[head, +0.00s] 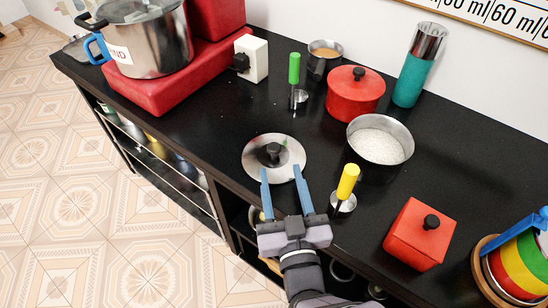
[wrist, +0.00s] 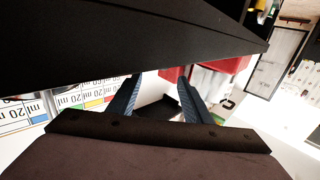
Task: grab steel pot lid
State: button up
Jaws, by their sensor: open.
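The steel pot lid (head: 256,159) lies on the black counter near its front edge, round and shiny with a black knob (head: 273,151) on top. My gripper (head: 281,170) is open, with its two blue fingers pointing at the lid from the front edge side. In the head view the fingertips overlap the near rim of the lid, short of the knob. I cannot tell their height above it. The wrist view shows both fingers apart (wrist: 156,92), with a dark shape between them that I cannot identify. The lid is not clearly visible there.
A yellow-handled tool (head: 347,183) stands close right of the gripper. Behind it are a pot of white grains (head: 379,142), a red lidded pot (head: 355,94) and a green-handled tool (head: 294,70). A red box (head: 418,236) stands right. The black counter (head: 210,120) left of the lid is clear.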

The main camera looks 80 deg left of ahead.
aim_at(275, 152)
jog(key=shift+a+p, duration=0.5)
jog(key=shift+a, duration=3.15)
jog(key=shift+s, duration=0.1)
grip_shut()
